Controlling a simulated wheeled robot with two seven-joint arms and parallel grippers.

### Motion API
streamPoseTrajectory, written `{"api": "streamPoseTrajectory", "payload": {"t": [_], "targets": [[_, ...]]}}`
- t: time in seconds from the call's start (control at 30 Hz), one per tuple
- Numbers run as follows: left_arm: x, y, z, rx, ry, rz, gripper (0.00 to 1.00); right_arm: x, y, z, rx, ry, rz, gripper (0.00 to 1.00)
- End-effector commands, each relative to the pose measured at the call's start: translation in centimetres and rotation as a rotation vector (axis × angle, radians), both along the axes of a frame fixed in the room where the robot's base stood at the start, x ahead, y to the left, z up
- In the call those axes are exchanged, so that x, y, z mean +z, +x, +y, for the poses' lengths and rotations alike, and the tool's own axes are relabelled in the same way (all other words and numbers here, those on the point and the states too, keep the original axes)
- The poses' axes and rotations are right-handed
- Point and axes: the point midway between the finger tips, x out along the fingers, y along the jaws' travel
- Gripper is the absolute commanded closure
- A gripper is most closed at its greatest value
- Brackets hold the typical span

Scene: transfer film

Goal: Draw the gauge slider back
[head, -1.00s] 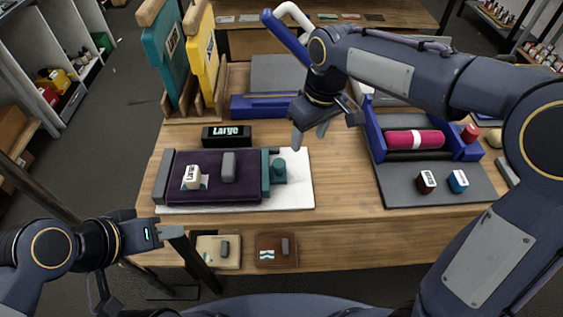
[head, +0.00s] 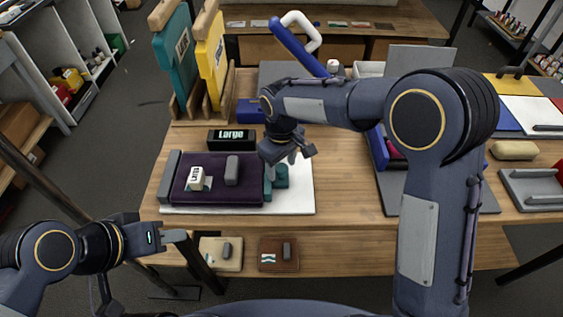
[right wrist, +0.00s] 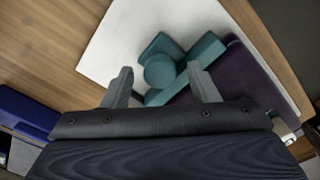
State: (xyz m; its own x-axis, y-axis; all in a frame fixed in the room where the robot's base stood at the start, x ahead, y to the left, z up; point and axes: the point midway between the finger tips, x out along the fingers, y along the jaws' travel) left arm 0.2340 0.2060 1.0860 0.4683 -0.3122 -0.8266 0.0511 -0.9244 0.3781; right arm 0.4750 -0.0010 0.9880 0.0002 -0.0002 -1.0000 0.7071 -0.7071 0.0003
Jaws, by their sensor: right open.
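The teal gauge slider with a round knob (head: 281,183) stands at the right end of the purple pad (head: 245,192), on a white board (head: 301,195). My right gripper (head: 284,158) is open above it and hides part of it in the head view. In the right wrist view the round teal knob (right wrist: 160,71) shows between the two spread fingers, apart from them as far as I can tell. My left gripper (head: 178,240) hangs low at the left, off the table's front edge; its jaw opening is unclear.
A white tagged block (head: 196,178) and a grey handle (head: 232,170) sit on the purple pad. A black "Large" sign (head: 231,139) stands behind it. Teal (head: 171,60) and yellow (head: 211,60) boards stand upright at the back left. Bare table lies right of the white board.

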Motion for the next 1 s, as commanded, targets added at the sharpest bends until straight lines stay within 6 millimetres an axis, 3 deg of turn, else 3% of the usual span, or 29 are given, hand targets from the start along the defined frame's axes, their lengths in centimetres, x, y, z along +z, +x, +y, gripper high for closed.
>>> {"api": "streamPoseTrajectory", "payload": {"t": [0.2,0.6,0.77,1.0], "targets": [[0.0,0.0,0.0,0.000,0.000,0.000,0.64,-0.1,0.0,0.0,0.000,0.000,0.000,0.46],[0.0,0.0,0.0,0.000,0.000,0.000,0.64,0.0,0.0,0.0,0.000,0.000,0.000,0.98],[-0.1,0.0,0.0,0.000,0.000,0.000,0.64,0.0,0.0,-0.2,-0.001,0.001,-0.001,1.00],[-0.8,0.0,0.0,0.000,0.000,0.000,0.64,-0.1,0.0,-4.2,-0.006,0.001,0.000,1.00]]}}
